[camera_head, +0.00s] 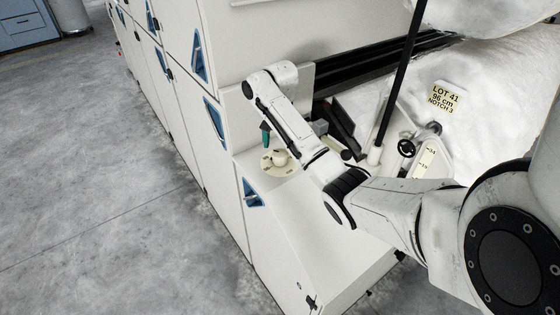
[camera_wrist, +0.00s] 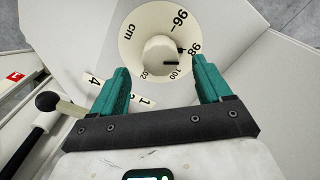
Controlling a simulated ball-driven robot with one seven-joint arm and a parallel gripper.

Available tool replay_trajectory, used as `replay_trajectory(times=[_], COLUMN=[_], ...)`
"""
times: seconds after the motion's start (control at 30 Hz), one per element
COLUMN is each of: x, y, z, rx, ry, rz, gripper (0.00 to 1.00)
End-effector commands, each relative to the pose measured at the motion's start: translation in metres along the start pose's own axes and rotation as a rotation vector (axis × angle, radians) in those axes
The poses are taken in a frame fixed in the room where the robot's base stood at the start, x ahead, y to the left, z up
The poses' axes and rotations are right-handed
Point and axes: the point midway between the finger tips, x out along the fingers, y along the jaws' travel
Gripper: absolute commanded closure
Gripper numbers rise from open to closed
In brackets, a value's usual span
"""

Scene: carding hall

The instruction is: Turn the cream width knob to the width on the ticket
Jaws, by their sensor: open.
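The cream width knob (camera_wrist: 162,54) sits on a round cream dial (camera_wrist: 133,52) marked cm, 96, 98, 100 and 102. A dark line on the knob points right in the wrist view, seemingly between 98 and 100. My gripper (camera_wrist: 160,68) is open, its teal fingers on either side of the knob's near part, apart from it as far as I can tell. In the head view my gripper (camera_head: 265,134) hangs just above and left of the knob (camera_head: 280,157). The yellow ticket (camera_head: 445,98) reads LOT 41, 96 cm, NOTCH 3.
The left floor is clear.

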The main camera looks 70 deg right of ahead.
Motion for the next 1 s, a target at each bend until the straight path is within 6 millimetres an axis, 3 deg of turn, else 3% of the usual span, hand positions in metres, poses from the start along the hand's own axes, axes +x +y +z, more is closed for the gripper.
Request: replay_trajectory(times=[0.03, 0.33, 0.67, 1.0], x=[0.013, 0.044, 0.051, 0.051], y=[0.0, 0.001, 0.0, 0.0], z=[0.0, 0.0, 0.0, 0.0], rx=[0.0, 0.001, -0.001, -0.001], ry=[0.0, -0.001, 0.0, 0.0], rz=[0.0, 0.001, -0.001, -0.001], gripper=[0.22, 0.22, 0.22, 0.53])
